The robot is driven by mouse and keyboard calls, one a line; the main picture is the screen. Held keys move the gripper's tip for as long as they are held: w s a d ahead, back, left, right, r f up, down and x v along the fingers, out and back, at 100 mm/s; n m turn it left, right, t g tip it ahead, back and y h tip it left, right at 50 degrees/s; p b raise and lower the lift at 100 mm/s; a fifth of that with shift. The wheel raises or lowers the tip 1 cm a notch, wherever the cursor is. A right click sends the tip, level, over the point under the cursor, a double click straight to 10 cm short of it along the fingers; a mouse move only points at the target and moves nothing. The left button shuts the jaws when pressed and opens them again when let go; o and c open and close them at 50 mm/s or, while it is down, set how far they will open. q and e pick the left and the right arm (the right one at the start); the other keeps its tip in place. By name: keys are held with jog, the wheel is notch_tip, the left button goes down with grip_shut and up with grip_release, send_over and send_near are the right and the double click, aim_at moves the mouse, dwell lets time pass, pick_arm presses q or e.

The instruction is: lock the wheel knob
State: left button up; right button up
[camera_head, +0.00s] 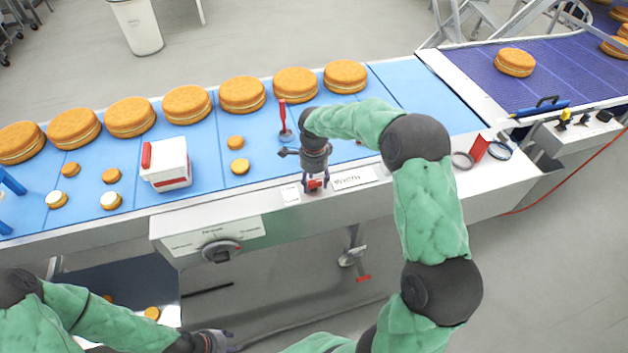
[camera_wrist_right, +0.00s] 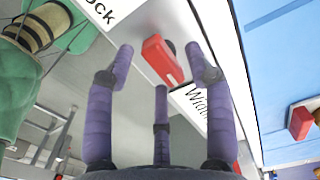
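A small red knob (camera_head: 313,184) sits on the conveyor's pale front rail. In the right wrist view the red knob (camera_wrist_right: 162,60) lies just beyond the fingertips, between a label ending in "ock" (camera_wrist_right: 101,12) and one starting "Wid" (camera_wrist_right: 194,104). My right gripper (camera_head: 315,178) is over the knob, pointing down. Its fingers (camera_wrist_right: 163,70) are spread, with the knob between their tips; I cannot tell whether they touch it. My left gripper (camera_head: 218,341) is low at the bottom edge, partly cut off, away from the rail; its opening is unclear.
A dial (camera_head: 221,250) is on the front panel below the rail. Large round cakes (camera_head: 242,94) and several small ones stand on the blue belt (camera_head: 405,98). A white box with red parts (camera_head: 168,165) and a red-handled lever (camera_head: 284,118) stand near my right gripper. A red-tipped lever (camera_head: 353,258) hangs below.

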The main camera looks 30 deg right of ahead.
aim_at(314, 183)
notch_tip(314, 183, up, 12)
dwell(0.7)
dwell(0.5)
